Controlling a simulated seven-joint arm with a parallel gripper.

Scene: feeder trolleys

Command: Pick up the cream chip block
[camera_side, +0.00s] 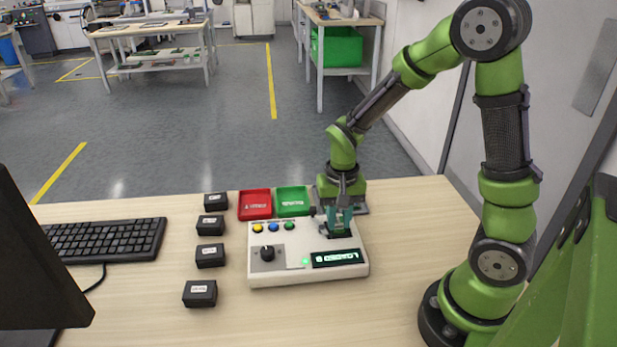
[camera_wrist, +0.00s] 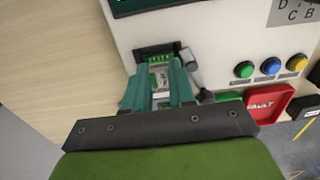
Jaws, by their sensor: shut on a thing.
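My gripper (camera_side: 340,221) points down at the back right of the white console (camera_side: 300,281). In the wrist view its teal fingers (camera_wrist: 160,88) reach to a dark socket (camera_wrist: 152,52) with green contacts. The fingers are shut on a small pale block (camera_wrist: 161,76), which fits the cream chip block. The block sits at the socket's mouth between the fingers; whether it is clear of the socket I cannot tell. In the side view the fingers hide it. A grey lever (camera_wrist: 193,70) stands right beside the socket and the fingers.
A red tray (camera_side: 255,217) and a green tray (camera_side: 292,213) lie behind the console. Several black boxes (camera_side: 210,255) stand in a column to its left, with a keyboard (camera_side: 104,240) further left. The console carries coloured buttons, a knob and a lit display (camera_side: 337,258). The table to its right is clear.

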